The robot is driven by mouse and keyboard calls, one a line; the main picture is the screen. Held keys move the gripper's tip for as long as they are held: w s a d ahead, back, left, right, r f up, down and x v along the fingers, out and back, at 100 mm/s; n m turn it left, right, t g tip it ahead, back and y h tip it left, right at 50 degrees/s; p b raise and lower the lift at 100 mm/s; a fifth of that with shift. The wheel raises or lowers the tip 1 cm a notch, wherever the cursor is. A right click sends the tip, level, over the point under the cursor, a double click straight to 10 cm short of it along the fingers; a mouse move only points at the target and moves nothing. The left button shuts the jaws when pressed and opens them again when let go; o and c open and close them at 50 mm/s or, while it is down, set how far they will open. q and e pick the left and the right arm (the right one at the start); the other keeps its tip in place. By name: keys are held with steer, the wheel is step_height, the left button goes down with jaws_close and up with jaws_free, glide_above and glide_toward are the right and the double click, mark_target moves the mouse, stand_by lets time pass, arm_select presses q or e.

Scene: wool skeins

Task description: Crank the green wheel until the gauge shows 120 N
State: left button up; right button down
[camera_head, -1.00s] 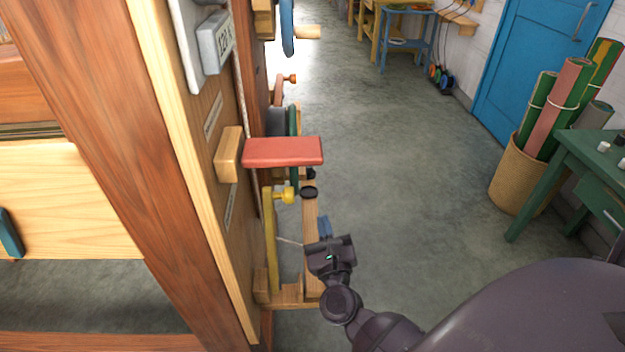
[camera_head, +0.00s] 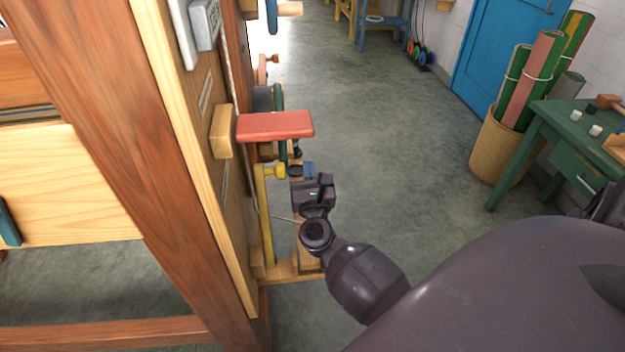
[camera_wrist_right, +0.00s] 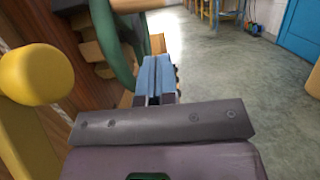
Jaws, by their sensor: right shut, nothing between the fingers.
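The green wheel (camera_head: 280,122) is seen almost edge-on in the head view, beyond a red shelf-like piece that hides part of it. In the right wrist view its rim (camera_wrist_right: 108,38) curves down just left of my fingers. My right gripper (camera_head: 309,169) has its blue fingertips together, and the fingers (camera_wrist_right: 154,78) are empty. They are close to the wheel; I cannot tell whether they touch it. The grey gauge (camera_head: 206,24) on the wooden post is seen at a steep angle, its digits not readable. My left gripper is not in view.
The red piece (camera_head: 275,125) juts out above my right gripper. A yellow lever with a knob (camera_head: 274,171) stands just left of it, and the knob is large in the wrist view (camera_wrist_right: 36,75). A basket of rolls (camera_head: 497,150) and a green table (camera_head: 560,125) stand right. The middle floor is clear.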

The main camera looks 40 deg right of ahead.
steer(key=w+r, duration=0.1)
steer(key=w+d+r+p, duration=0.1)
steer(key=w+r, duration=0.1)
steer(key=r, duration=0.1)
steer(key=shift+d, duration=0.4)
steer(key=shift+f, duration=0.1)
